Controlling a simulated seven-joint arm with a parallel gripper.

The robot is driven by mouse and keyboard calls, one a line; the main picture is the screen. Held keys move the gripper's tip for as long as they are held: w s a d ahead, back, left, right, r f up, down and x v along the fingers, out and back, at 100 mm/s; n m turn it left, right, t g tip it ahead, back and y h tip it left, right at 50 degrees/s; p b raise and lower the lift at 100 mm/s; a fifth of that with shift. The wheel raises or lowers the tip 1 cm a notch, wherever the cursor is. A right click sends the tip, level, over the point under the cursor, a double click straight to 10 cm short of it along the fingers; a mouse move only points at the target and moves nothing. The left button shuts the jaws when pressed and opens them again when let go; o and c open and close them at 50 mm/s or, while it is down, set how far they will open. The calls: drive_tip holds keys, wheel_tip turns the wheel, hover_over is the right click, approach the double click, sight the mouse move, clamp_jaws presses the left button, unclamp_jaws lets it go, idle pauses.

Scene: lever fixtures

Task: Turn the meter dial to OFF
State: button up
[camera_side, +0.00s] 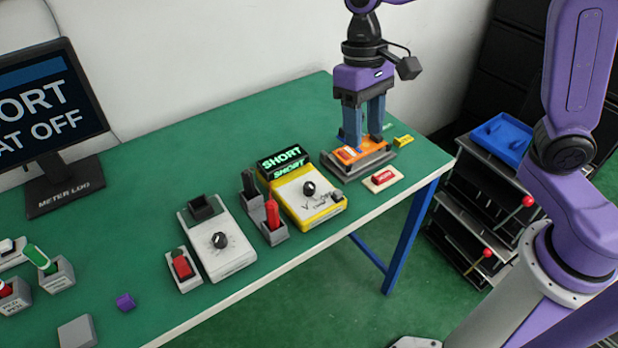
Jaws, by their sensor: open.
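The yellow meter (312,202) stands near the middle of the green table, with a lit display (281,163) that reads SHORT. Its black dial (309,189) is on the white front face; which mark the dial points at is too small to tell. A white unit (222,250) with another black dial (219,240) stands to its left. My gripper (363,142) points down at the orange board (361,153) on a grey fixture, to the right of the meter and apart from its dial. Its blue fingers are spread, with their tips at the board.
A red probe (272,212) and a black probe (249,184) stand in holders left of the meter. A red button (382,176) sits right of it. A monitor (52,110) stands at the left, its text partly cut off. The table's back middle is clear.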

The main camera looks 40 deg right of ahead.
drive_tip(key=w+a+f+m+g+y, duration=0.1)
drive_tip(key=w+f+m+y, duration=0.15)
drive_tip(key=w+m, duration=0.9)
drive_tip(key=n, duration=0.4)
approach(309, 184)
drive_tip(key=shift+m+h, duration=0.25)
drive_tip(key=shift+h, duration=0.1)
drive_tip(key=x, duration=0.8)
drive_tip(key=shift+s+a+f, duration=0.15)
drive_tip(key=shift+a+f, duration=0.15)
drive_tip(key=shift+a, duration=0.1)
drive_tip(key=shift+g, duration=0.3)
clamp_jaws()
